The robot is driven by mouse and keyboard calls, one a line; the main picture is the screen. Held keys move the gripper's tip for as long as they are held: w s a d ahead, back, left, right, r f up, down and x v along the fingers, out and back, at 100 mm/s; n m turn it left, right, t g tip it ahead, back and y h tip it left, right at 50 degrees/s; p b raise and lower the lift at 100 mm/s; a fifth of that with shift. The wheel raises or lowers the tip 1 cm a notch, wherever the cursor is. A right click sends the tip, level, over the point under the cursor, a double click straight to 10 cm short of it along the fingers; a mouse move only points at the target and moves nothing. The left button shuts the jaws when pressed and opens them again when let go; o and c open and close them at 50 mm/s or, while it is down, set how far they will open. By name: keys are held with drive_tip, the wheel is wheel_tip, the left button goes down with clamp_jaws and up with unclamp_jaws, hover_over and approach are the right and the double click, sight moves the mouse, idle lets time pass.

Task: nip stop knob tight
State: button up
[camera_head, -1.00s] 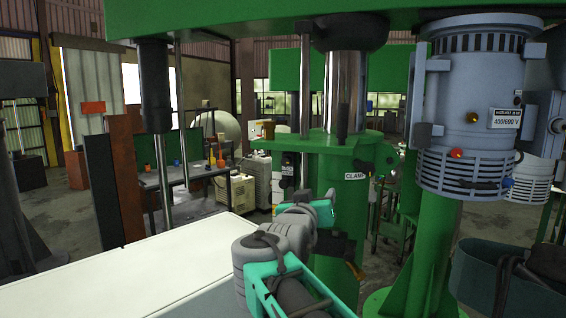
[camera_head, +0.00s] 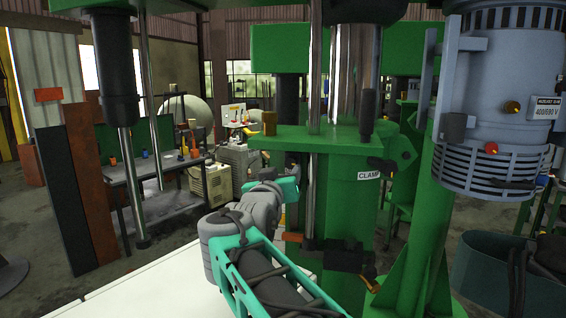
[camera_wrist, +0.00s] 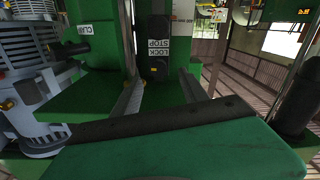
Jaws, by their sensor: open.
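In the wrist view, which is upside down, a dark panel with STOP and LOCK labels (camera_wrist: 160,47) stands ahead on the green machine. A black round knob (camera_wrist: 157,28) is by the STOP label, and another dark round part (camera_wrist: 158,68) is by the LOCK label. My gripper (camera_wrist: 161,73) is open. Its two grey fingers point at the panel, one to each side, with nothing visible held between them. I cannot tell how far the tips are from it. In the head view my arm ends beside the green column (camera_head: 345,200); my fingertips and the knob are not clear there.
The CLAMP label (camera_head: 369,175) and a black handle (camera_head: 382,164) are right of my arm. A grey motor (camera_head: 500,110) stands further right. A black cylinder with a steel shaft (camera_head: 105,60) hangs at left. A pale tabletop (camera_head: 130,290) lies below my arm.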

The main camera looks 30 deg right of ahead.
sight(291, 165)
drive_tip(key=p+x, duration=0.2)
drive_tip(key=x, duration=0.4)
drive_tip(key=shift+d, duration=0.3)
drive_tip(key=shift+a, duration=0.1)
drive_tip(key=shift+c, duration=0.4)
clamp_jaws()
